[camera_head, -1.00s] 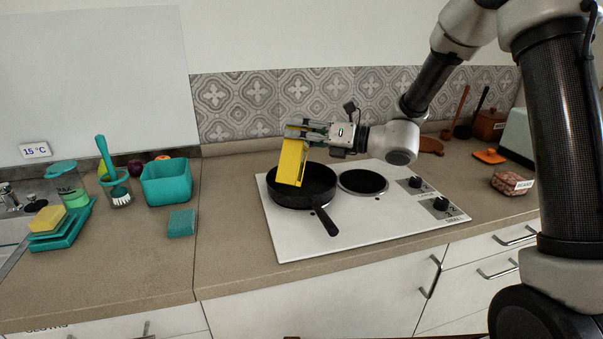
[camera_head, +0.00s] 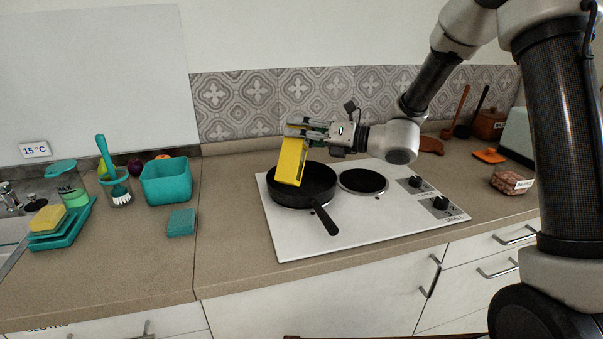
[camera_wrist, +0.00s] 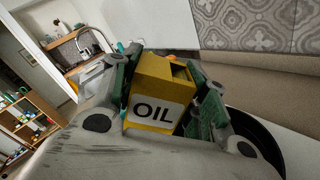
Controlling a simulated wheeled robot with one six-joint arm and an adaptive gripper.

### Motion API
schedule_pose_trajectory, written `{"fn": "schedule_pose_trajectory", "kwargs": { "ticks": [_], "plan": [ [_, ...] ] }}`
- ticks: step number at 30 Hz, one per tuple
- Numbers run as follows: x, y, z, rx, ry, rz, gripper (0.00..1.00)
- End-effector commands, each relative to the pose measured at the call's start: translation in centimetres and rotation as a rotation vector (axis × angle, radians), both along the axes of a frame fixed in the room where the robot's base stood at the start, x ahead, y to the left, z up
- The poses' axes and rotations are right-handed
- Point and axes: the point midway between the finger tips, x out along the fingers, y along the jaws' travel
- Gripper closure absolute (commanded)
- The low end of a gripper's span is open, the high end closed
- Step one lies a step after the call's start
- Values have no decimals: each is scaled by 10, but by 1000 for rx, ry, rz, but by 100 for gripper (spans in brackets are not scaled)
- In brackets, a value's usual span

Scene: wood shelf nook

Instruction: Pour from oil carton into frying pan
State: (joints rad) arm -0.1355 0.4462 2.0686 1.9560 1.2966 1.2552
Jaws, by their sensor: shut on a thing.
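The yellow oil carton (camera_head: 290,162) is tilted over the black frying pan (camera_head: 313,188), its lower end at the left part of the pan opening in the head view. In the wrist view the carton (camera_wrist: 158,95) shows its "OIL" label between the fingers. My gripper (camera_head: 305,132) is shut on the carton near its upper end; the fingers also show in the wrist view (camera_wrist: 165,95). The pan sits on the left burner, its handle pointing toward the front. The pan's inside is partly hidden by the carton, and no stream of oil can be made out.
The white cooktop (camera_head: 372,229) has an empty right burner (camera_head: 363,181) and black knobs. A teal bin (camera_head: 166,181), a teal sponge (camera_head: 181,223) and a brush in a cup (camera_head: 119,190) stand left. The counter between sponge and cooktop is clear.

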Motion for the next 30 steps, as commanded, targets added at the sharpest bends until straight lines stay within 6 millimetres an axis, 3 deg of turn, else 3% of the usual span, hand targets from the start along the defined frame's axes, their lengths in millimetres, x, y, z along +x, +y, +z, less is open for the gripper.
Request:
{"fn": "schedule_pose_trajectory", "kwargs": {
  "ticks": [30],
  "plan": [
    [0,0,-4,21,57,0,100]
  ]
}}
